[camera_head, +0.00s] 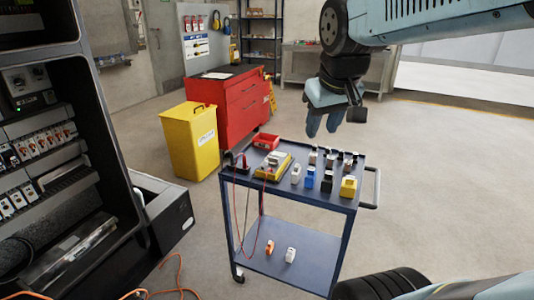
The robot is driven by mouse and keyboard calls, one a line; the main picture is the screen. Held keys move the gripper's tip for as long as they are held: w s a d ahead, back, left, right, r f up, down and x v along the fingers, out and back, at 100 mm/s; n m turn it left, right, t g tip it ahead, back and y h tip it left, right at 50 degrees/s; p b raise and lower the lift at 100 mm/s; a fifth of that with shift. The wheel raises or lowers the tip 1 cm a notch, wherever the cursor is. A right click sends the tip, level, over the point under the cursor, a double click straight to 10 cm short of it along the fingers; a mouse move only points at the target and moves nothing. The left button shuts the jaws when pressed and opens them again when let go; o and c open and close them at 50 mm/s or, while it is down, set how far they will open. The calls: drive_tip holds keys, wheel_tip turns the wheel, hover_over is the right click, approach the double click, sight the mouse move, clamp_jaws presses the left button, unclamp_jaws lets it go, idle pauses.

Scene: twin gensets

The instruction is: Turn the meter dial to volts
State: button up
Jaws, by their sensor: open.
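A yellow meter (274,167) lies on the top shelf of the blue cart (290,188), toward its left side. Thin red and dark leads (262,215) hang from near it down the cart's front. Its dial is too small to make out, so I cannot tell its setting. My gripper (323,130) hangs above the back right part of the cart, pointing down, open and empty. It is apart from the meter, to its right and higher in the picture.
Near the meter are a red bin (266,141), several small blocks and a yellow block (348,187). A yellow box (192,141) and red cabinet (238,103) stand behind. An open electrical cabinet (75,130) fills the left. Floor right of the cart is clear.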

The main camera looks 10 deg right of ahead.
drive_tip(key=w+n+g, duration=0.2)
drive_tip(key=w+n, duration=0.1)
drive_tip(key=w, duration=1)
drive_tip(key=n+g, duration=0.3)
drive_tip(key=n, duration=0.3)
hover_over(273, 158)
wheel_tip(273, 158, down, 19)
wheel_tip(273, 158, down, 13)
drive_tip(key=shift+d+f, duration=0.1)
drive_tip(key=shift+f, duration=0.1)
drive_tip(key=shift+c, duration=0.3)
clamp_jaws()
drive_tip(key=shift+d, duration=0.2)
drive_tip(key=shift+a, duration=0.2)
